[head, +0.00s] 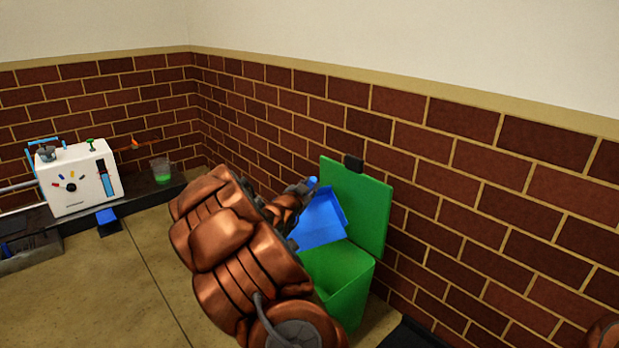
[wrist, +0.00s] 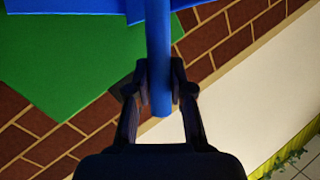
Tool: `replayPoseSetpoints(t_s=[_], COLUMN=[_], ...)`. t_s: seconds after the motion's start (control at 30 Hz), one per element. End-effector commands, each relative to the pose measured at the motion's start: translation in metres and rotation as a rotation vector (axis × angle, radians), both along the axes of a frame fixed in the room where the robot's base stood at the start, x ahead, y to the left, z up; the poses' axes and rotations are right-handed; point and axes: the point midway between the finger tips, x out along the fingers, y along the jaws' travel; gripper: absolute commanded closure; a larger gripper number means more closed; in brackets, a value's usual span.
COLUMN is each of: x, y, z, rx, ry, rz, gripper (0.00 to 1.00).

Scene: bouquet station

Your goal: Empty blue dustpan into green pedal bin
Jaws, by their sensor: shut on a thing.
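The blue dustpan (head: 322,217) is held tilted above the green pedal bin (head: 340,278) in the head view. The bin's green lid (head: 358,205) stands open, upright near the brick wall. My gripper (wrist: 160,85) is shut on the dustpan's blue handle (wrist: 158,45) in the wrist view. The dustpan's pan (wrist: 80,8) shows at the top edge there, with the green lid (wrist: 70,60) behind it. My arm hides part of the bin's left side. I cannot see what is inside the pan or the bin.
A white machine (head: 80,180) with a dial stands on a dark low ledge at the left, with a beaker of green liquid (head: 161,170) beside it. A small blue item (head: 106,216) is at the ledge's front. The brick wall (head: 450,190) runs close behind the bin. Floor (head: 130,290) at the left is clear.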

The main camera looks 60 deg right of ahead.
Motion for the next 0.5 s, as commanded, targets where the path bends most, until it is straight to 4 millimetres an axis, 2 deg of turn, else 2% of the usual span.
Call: replayPoseSetpoints(t_s=[0.03, 0.5], x=[0.003, 0.015], y=[-0.002, -0.005], z=[0.005, 0.004], rx=[0.007, 0.055], ry=[0.013, 0.101], rz=[0.001, 0.000], gripper=[1.00, 1.00])
